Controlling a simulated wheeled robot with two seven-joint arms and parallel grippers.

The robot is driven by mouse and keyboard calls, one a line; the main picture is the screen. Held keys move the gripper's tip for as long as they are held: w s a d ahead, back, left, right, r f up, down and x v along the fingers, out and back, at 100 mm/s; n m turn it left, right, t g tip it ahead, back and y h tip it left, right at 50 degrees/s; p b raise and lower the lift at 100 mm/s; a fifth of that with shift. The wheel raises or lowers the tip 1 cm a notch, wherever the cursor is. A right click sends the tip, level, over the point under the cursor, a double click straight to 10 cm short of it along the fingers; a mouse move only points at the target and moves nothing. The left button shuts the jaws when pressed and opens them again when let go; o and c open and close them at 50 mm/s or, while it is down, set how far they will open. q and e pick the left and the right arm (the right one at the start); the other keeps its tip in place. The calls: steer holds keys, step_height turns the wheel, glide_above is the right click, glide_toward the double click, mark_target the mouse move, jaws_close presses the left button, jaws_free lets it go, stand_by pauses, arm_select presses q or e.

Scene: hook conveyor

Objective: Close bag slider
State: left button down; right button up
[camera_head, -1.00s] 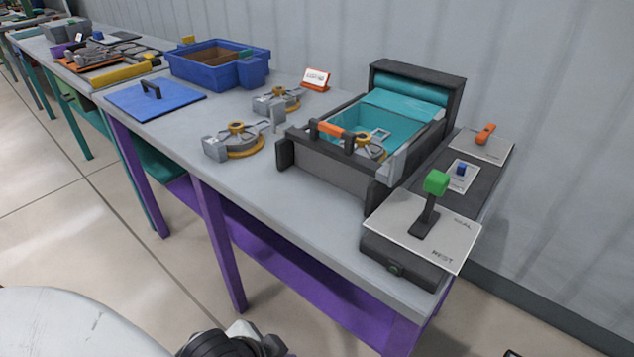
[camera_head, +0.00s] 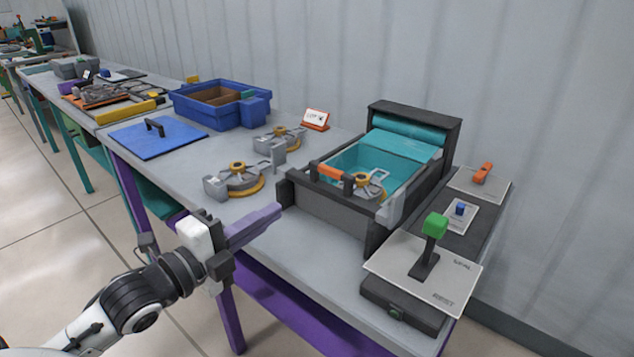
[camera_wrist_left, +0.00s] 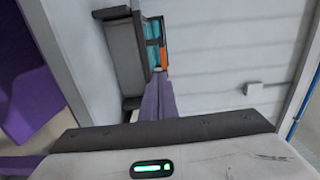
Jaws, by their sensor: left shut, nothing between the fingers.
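The bag is a teal pouch (camera_head: 362,158) lying open in a dark frame (camera_head: 328,213), with a teal roll at its back. An orange slider bar (camera_head: 331,171) sits at the frame's front left corner. A grey and gold hook part (camera_head: 368,183) lies in the bag's mouth. My left gripper (camera_head: 274,213) has long purple fingers, shut and empty, just left of the frame's front wall and apart from the slider. The left wrist view shows the fingers (camera_wrist_left: 158,100) pointing toward the orange slider (camera_wrist_left: 163,58) and teal bag (camera_wrist_left: 152,30). My right gripper is out of view.
A green-knobbed lever (camera_head: 435,225) stands on a plate at the front right, with blue and orange controls behind it. Two hook parts (camera_head: 236,180) lie left of the frame. A blue bin (camera_head: 222,104) stands further back. The table's front edge is clear.

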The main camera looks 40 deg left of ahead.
arm_select(q)
steer(key=p, duration=0.2)
glide_toward(328, 174)
steer(key=w, duration=0.5)
steer(key=shift+d, duration=0.15)
steer(key=shift+w+d+f, duration=0.1)
steer(key=shift+w, duration=0.6)
